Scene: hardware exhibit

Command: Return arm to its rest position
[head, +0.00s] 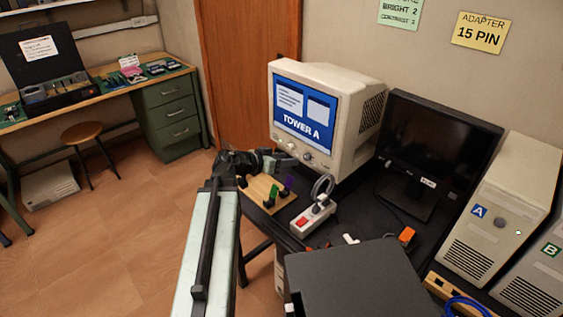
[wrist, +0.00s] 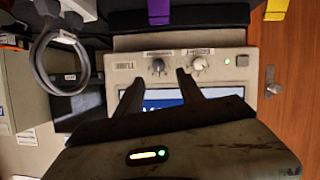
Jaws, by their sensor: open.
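My arm reaches forward from the bottom of the head view. My gripper (head: 262,160) is at its far end, in front of the beige CRT monitor (head: 325,120) and near the wooden board (head: 262,198) with coloured pieces. In the wrist view, my gripper (wrist: 160,78) has its two dark fingers apart with nothing between them. Behind them is the monitor's front panel (wrist: 215,62), with two knobs, seen upside down. I cannot tell how close the fingertips are to it. The screen reads "TOWER A" in the head view.
The dark desk also carries a switch box (head: 312,217) with a looped grey cable, a black flat monitor (head: 435,150) and beige towers A (head: 505,205) and B (head: 535,280). A green workbench (head: 100,85) and stool (head: 83,132) stand at left. Open floor (head: 110,240) lies left of my arm.

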